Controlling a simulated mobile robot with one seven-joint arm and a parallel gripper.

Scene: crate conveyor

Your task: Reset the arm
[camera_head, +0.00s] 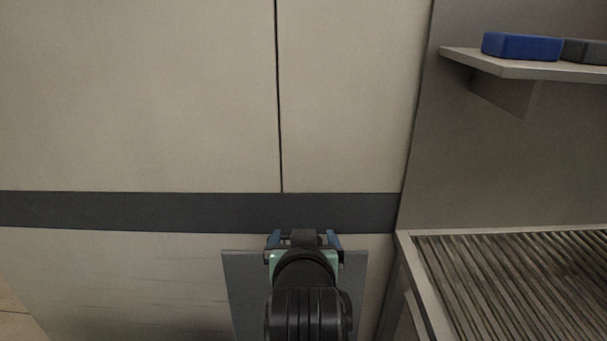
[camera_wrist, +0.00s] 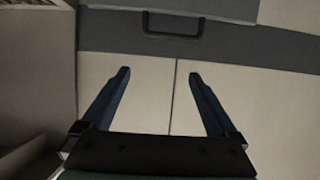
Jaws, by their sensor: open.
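My gripper (camera_head: 305,240) is low in the middle of the head view, at the end of my dark arm. Its two blue fingers point away from me, in front of a pale panelled wall (camera_head: 140,100) with a dark band. In the wrist view my gripper (camera_wrist: 160,75) is open, with its fingers wide apart. Nothing is held between them; only the pale surface with its dark seam shows there.
A roller conveyor (camera_head: 407,258) stands at the lower right. Above it a shelf (camera_head: 510,70) holds a blue block (camera_head: 522,46) and a dark grey block (camera_head: 585,51). A grey surface with a black handle (camera_wrist: 172,34) shows in the wrist view.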

